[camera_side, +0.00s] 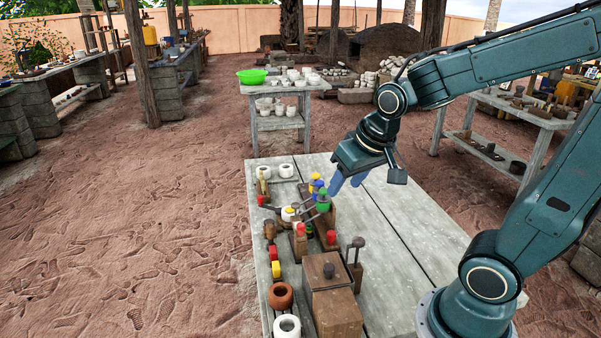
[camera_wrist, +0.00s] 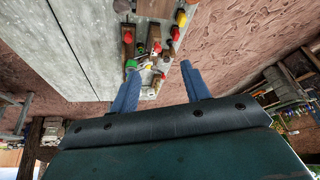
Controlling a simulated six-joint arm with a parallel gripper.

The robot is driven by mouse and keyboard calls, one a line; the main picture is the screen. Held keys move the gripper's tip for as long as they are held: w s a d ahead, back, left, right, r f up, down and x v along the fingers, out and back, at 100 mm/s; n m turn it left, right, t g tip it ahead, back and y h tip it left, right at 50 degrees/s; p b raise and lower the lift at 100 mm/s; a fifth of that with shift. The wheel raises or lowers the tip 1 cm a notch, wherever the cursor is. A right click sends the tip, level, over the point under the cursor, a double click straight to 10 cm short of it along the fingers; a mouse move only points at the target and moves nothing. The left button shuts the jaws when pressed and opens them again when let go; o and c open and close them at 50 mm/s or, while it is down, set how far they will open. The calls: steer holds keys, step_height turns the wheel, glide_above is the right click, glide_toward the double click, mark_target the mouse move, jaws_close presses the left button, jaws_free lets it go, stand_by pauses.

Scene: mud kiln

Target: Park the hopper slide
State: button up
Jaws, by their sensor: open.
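I cannot tell for certain which piece is the hopper slide. A wooden box with a dark knob on its lid (camera_side: 335,312) stands at the near end of the worktable. Beside it is a wooden block with a dark-knobbed upright handle (camera_side: 356,250). Further back is a cluster of wooden fixtures with metal rods and coloured knobs, including a green knob (camera_side: 323,201) and a red knob (camera_side: 331,237). My gripper (camera_side: 346,185) is open and empty, above the table just right of this cluster. In the wrist view its blue fingers (camera_wrist: 158,82) are spread, with the cluster beyond them.
White cups (camera_side: 286,170), a reddish-brown pot (camera_side: 281,296) and a yellow piece (camera_side: 276,269) line the table's left edge. The right part of the worktable (camera_side: 405,235) is bare. A stand with a green bowl (camera_side: 251,76) and pottery stands behind.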

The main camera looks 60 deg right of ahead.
steer(key=w+d+f+m+h, duration=0.1)
steer(key=w+d+f+m, duration=0.2)
steer(key=w+d+f, duration=0.3)
steer(key=m+g, duration=0.2)
glide_above(332, 233)
steer(key=s+a, duration=0.4)
step_height(332, 233, down, 8)
steer(key=f, duration=0.1)
steer(key=shift+r+h, duration=0.25)
steer(key=shift+h, duration=0.15)
steer(key=shift+w+f, duration=0.1)
steer(key=shift+f, duration=0.05)
steer(key=shift+x, duration=6.7)
steer(key=shift+w, duration=0.2)
jaws_close()
